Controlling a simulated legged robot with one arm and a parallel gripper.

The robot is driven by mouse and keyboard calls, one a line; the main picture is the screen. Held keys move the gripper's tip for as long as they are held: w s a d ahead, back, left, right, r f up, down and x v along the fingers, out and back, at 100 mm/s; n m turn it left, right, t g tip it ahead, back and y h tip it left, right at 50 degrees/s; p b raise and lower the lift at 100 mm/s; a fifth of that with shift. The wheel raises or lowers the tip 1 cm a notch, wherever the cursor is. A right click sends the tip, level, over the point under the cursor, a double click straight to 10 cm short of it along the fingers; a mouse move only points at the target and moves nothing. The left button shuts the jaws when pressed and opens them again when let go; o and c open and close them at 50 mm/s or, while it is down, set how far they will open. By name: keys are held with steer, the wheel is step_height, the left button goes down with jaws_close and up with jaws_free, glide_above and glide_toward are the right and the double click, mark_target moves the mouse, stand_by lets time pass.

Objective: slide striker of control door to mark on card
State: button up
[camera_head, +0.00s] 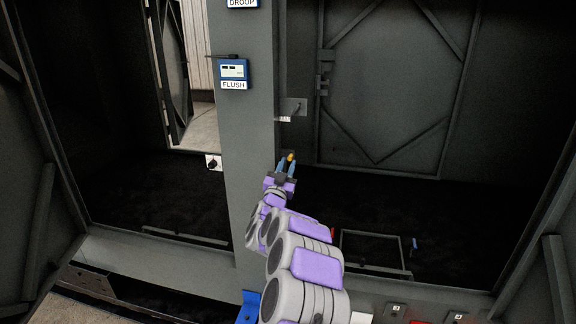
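A grey metal plate (296,107) with a small protruding part is fixed on the right side of the central post, and looks like a striker. A small white strip with dark marks (284,119) sits just below it. A blue-framed card (234,74) on the post carries a white panel and the label "FLUSH". My gripper (286,163) points up and away in front of the post, below the plate and apart from it in the picture. Its two bluish fingers show, with a yellow-orange spot near their tips. Whether they hold anything is unclear. Which door is the control door is unclear.
The grey post (248,180) divides two dark bays. A braced door panel (392,85) stands at the back right. A white block with a dark knob (213,162) is left of the post. A low frame (372,236) lies on the right bay's floor. Open door leaves flank both sides.

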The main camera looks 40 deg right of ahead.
steer(key=shift+x, duration=1)
steer(key=shift+c, duration=0.4)
jaws_close()
